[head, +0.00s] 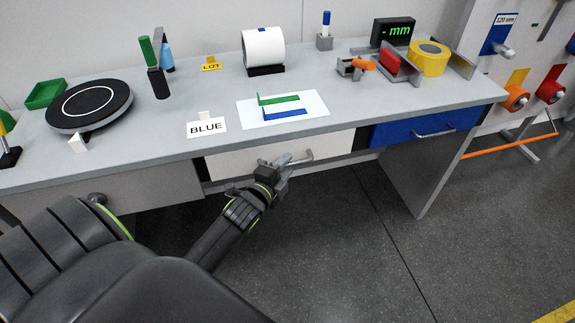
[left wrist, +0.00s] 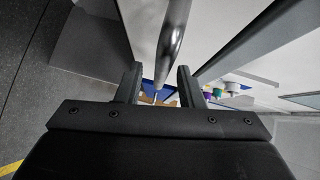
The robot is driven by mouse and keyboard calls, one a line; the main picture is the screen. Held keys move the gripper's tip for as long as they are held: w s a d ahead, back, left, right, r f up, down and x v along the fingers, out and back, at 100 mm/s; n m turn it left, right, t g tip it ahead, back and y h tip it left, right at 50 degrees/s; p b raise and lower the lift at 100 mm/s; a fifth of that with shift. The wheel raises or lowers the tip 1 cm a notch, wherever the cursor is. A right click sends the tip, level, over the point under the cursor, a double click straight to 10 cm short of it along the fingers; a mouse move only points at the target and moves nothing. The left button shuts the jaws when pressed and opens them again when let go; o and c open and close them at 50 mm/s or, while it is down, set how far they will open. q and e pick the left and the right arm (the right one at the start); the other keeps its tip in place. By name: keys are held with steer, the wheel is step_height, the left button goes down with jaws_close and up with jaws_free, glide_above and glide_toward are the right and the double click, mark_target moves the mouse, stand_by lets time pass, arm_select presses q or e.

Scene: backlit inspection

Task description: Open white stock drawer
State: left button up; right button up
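The white drawer (head: 235,163) is under the front edge of the bench, left of the blue drawer. Its front looks about flush with the bench, so it seems closed. Its metal bar handle (head: 302,158) is on the right part of the front. My left gripper (head: 283,163) is at this handle. In the left wrist view, the handle (left wrist: 173,42) runs between and beyond the two fingers of my left gripper (left wrist: 159,72). The fingers are apart, with a gap beside the bar; I cannot tell whether they touch it. My right gripper is not in view.
The blue drawer (head: 425,127) is to the right. A grey drawer front (head: 130,192) is to the left. The bench top (head: 350,112) carries a BLUE card (head: 207,127), a white sheet, a black turntable (head: 90,105) and rolls. The floor before the drawers is clear.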

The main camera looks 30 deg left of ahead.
arm_select(q)
steer(key=shift+w, duration=0.7)
steer(key=shift+c, duration=0.4)
jaws_close()
